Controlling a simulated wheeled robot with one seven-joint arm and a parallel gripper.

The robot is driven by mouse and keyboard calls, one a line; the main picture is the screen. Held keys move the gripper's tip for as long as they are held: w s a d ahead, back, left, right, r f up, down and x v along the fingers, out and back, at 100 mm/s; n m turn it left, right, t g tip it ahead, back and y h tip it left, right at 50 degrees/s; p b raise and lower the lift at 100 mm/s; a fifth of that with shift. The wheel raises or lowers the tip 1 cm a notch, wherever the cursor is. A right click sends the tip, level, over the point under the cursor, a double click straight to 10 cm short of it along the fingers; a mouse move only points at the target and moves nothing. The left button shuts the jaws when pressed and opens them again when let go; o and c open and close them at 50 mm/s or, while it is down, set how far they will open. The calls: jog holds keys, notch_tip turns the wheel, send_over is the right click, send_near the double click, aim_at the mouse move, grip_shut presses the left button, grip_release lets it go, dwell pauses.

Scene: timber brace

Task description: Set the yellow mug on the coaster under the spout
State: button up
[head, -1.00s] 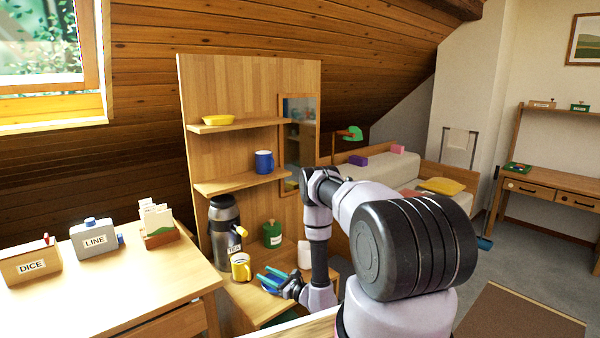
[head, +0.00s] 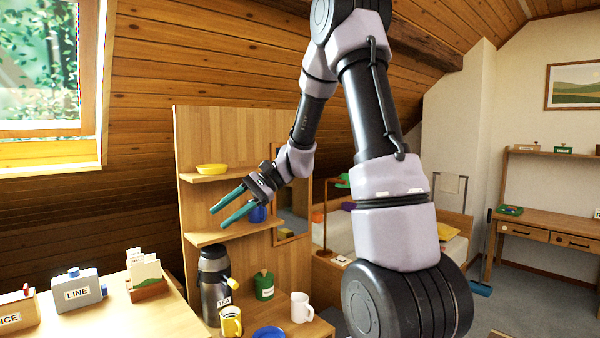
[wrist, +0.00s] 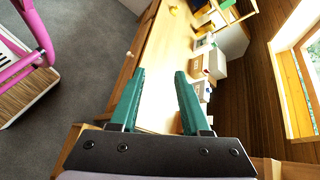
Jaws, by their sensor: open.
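The yellow mug (head: 231,322) stands upright on the low wooden unit, directly below and in front of the yellow spout (head: 231,284) of the dark tea flask (head: 213,288). Its base is near the picture's bottom edge, and I cannot see a coaster under it. A blue round dish or disc (head: 269,332) lies to its right, partly cut off. My gripper (head: 217,217) is open and empty, raised well above the mug in front of the middle shelf. Its open green fingers also show in the wrist view (wrist: 160,75), with nothing between them.
A white mug (head: 301,307) and a green canister (head: 264,284) stand right of the flask. A blue mug (head: 257,213) on the shelf is partly behind my gripper. A yellow dish (head: 212,169) sits on the upper shelf. The desk (head: 150,318) at left holds boxes.

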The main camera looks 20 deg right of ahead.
jog(key=s+d+r+n+t+h, duration=0.2)
jog(key=s+d+r+t+h, duration=0.2)
jog(key=s, duration=0.5)
jog(key=s+d+r+n+t+h, duration=0.2)
jog(key=s+d+r+t+h, duration=0.2)
jog(key=s+d+r, duration=0.4)
jog(key=shift+s+n+h, duration=0.3)
jog(key=shift+s+h, duration=0.1)
jog(key=shift+h, duration=0.5)
